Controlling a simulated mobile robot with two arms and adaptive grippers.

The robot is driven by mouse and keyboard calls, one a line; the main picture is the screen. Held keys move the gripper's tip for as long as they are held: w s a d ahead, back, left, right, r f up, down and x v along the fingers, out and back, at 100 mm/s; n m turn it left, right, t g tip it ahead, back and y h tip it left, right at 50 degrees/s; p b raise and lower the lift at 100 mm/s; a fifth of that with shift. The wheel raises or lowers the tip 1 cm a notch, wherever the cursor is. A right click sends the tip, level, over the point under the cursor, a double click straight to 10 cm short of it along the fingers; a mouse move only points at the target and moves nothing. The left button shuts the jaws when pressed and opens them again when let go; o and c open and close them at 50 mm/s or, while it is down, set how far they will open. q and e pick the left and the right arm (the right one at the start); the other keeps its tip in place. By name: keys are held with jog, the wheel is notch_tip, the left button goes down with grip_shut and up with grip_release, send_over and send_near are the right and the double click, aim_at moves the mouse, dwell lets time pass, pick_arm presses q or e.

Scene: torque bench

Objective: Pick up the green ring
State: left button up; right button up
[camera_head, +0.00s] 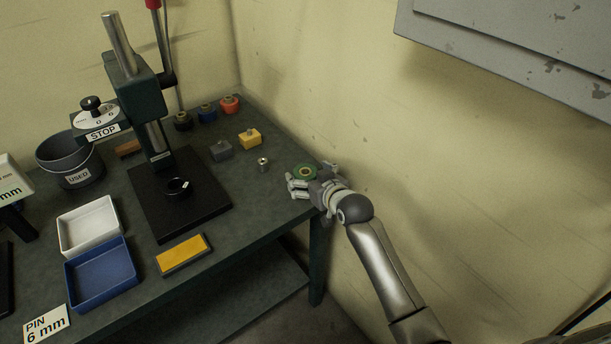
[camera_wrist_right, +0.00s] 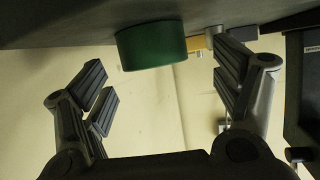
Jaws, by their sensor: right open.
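The green ring (camera_head: 305,170) lies at the right end of the bench, near its edge, with a tan centre showing in the head view. My right gripper (camera_head: 309,180) is open and empty, its fingers reaching around the near side of the ring. In the right wrist view the green ring (camera_wrist_right: 152,46) shows its side face against the dark bench surface, between the spread fingers (camera_wrist_right: 163,72) and near their tips. I see gaps on both sides of it, and no finger visibly touches it. My left gripper is not in view.
A press (camera_head: 140,85) stands on a black base (camera_head: 160,222). White (camera_head: 62,234) and blue (camera_head: 77,271) trays are at left. The wall is close on the right.

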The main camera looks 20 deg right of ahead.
aim_at(304, 169)
jog(key=shift+d+x, duration=0.15)
jog(key=shift+x, duration=0.9)
jog(key=shift+d+x, duration=0.15)
jog(key=shift+x, duration=0.9)
jog(key=shift+w+r, duration=0.1)
jog(key=c, duration=1.5)
jog(key=shift+r, duration=0.15)
jog(key=shift+c, duration=0.8)
